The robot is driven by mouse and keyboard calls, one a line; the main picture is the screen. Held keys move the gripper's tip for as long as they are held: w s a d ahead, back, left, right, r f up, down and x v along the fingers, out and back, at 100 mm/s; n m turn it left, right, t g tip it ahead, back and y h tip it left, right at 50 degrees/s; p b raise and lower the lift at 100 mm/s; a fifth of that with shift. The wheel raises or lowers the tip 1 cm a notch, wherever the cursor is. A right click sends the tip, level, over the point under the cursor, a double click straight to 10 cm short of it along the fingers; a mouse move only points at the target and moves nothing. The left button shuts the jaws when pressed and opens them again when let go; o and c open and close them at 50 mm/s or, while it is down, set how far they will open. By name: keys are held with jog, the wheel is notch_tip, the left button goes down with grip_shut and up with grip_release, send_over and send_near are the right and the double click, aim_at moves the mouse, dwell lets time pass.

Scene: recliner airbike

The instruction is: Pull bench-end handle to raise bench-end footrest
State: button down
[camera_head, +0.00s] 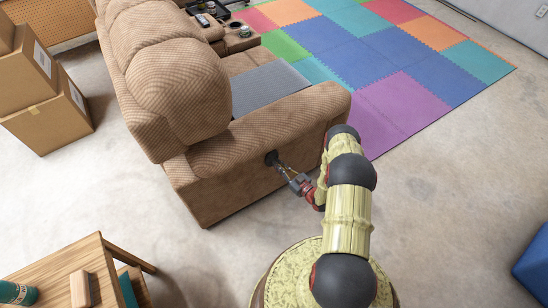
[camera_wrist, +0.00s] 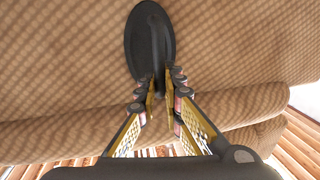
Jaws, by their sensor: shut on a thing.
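The brown recliner sofa (camera_head: 235,165) shows its near end to me. The bench-end handle (camera_head: 271,158) is a dark oval plate with a lever on that side panel. In the wrist view the black oval handle (camera_wrist: 150,40) fills the top middle. My gripper (camera_head: 286,172) reaches the panel from the right, and its fingers (camera_wrist: 161,92) are closed around the lower part of the lever. The exact contact is partly hidden by the fingers. The bench-end footrest cannot be made out; the sofa's armrest and back hide the front of that seat.
A grey pad (camera_head: 268,88) lies on the seat. Cardboard boxes (camera_head: 50,120) stand at the left. A wooden table (camera_head: 50,272) is at the lower left. Colourful floor mats (camera_head: 400,70) lie beyond the sofa. A blue object (camera_head: 533,262) is at the right edge. Bare concrete lies around my base.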

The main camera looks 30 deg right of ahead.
jog(key=shift+r, duration=0.1)
jog(key=c, duration=2)
grip_release()
jog(key=shift+o, duration=0.2)
jog(key=v, duration=1.2)
